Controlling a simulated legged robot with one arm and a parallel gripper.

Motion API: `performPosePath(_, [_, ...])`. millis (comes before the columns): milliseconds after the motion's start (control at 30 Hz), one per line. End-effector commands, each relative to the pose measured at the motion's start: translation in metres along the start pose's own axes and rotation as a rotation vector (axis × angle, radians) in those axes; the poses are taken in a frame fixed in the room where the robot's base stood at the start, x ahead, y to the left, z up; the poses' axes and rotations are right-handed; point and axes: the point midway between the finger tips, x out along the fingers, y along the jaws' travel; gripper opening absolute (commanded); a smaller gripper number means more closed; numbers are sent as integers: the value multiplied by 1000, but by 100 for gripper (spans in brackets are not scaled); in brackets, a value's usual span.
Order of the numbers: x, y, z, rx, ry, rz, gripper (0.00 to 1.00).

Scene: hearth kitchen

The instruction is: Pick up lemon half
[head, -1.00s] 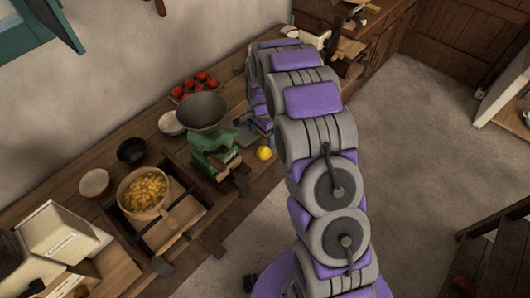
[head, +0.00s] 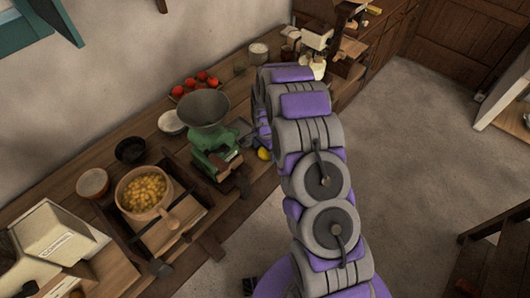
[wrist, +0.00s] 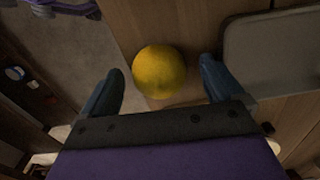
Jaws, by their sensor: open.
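The lemon half (wrist: 159,71) shows in the wrist view as a round yellow shape on the wooden counter, near its edge. In the head view the lemon half (head: 264,154) is partly hidden beside my arm, right of the green grinder. My gripper (wrist: 163,84) is open in the wrist view, with one dark blue finger on each side of the lemon half. A gap shows between each finger and the lemon. I cannot tell how far above the counter the fingertips are. In the head view my arm hides most of the gripper.
A green grinder with a grey hopper (head: 205,109) stands just left of the lemon. A grey flat tray (wrist: 275,55) lies right of the gripper in the wrist view. A bowl of yellow pieces (head: 143,192) and a tray of red fruit (head: 195,86) are further off.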

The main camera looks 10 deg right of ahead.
Motion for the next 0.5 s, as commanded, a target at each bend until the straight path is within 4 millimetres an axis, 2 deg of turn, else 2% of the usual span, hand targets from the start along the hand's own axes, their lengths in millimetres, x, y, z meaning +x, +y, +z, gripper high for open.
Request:
performPosePath(67, [0, 0, 0, 0, 0, 0, 95])
performPosePath(500, [-1, 0, 0, 0, 0, 0, 53])
